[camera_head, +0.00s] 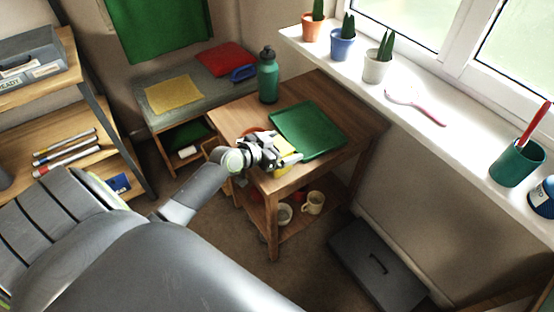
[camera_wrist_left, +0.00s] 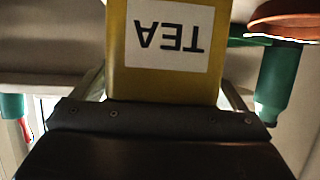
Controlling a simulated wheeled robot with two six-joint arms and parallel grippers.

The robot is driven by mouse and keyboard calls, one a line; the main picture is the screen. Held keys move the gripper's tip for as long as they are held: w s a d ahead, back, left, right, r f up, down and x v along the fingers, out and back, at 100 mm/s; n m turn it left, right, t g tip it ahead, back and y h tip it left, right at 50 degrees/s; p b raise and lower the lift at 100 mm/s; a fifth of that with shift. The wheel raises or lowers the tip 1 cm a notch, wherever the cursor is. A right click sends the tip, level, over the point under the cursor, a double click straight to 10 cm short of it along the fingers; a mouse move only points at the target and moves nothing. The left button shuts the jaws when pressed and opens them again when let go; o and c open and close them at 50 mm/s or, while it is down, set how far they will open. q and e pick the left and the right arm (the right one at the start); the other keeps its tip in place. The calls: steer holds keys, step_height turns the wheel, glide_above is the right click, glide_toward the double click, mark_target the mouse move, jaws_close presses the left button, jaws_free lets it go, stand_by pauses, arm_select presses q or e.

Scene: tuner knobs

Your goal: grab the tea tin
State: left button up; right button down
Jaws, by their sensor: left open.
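The tea tin (camera_wrist_left: 160,80) is yellow with a white label that reads TEA upside down in the left wrist view. It fills the space between the two fingers of my left gripper, which stand open on either side of it. In the head view a yellow part of the tin (camera_head: 284,171) shows on the small wooden table, mostly hidden by my left gripper (camera_head: 282,158). Whether the fingers touch the tin is hard to tell. My right gripper is not in view.
A green tray (camera_head: 322,131) lies just behind the gripper on the wooden table (camera_head: 352,113). A green bottle (camera_head: 268,76) stands at the table's back corner. Mugs (camera_head: 313,203) sit on the lower shelf. The windowsill (camera_head: 437,99) holds several pots and a hand mirror (camera_head: 412,101).

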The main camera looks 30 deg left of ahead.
arm_select(q)
steer(key=c, duration=1.5)
steer(key=shift+r, duration=0.1)
steer(key=shift+c, duration=0.2)
